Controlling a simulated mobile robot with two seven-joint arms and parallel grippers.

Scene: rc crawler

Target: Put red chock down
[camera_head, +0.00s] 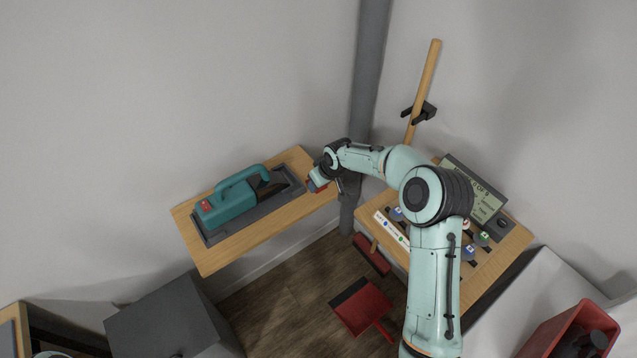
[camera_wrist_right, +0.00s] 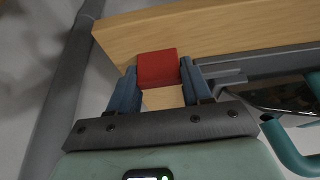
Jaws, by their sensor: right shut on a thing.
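The red chock (camera_wrist_right: 158,68) is between the two blue fingers of my right gripper (camera_wrist_right: 158,78) in the right wrist view. The fingers are shut on its sides. In the head view my right gripper (camera_head: 319,180) is at the right end of the wooden shelf (camera_head: 262,234), and only a little red of the chock shows there. The shelf also shows behind the chock in the wrist view (camera_wrist_right: 225,30). I cannot tell whether the chock touches the shelf. My left gripper is not in view.
A teal handheld tool (camera_head: 232,204) lies in a grey tray (camera_head: 208,237) on the shelf, left of my gripper. A grey vertical pipe (camera_head: 368,70) stands behind. A second wooden table (camera_head: 478,276) with a display (camera_head: 484,203) is right. A red dustpan (camera_head: 364,308) lies on the floor.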

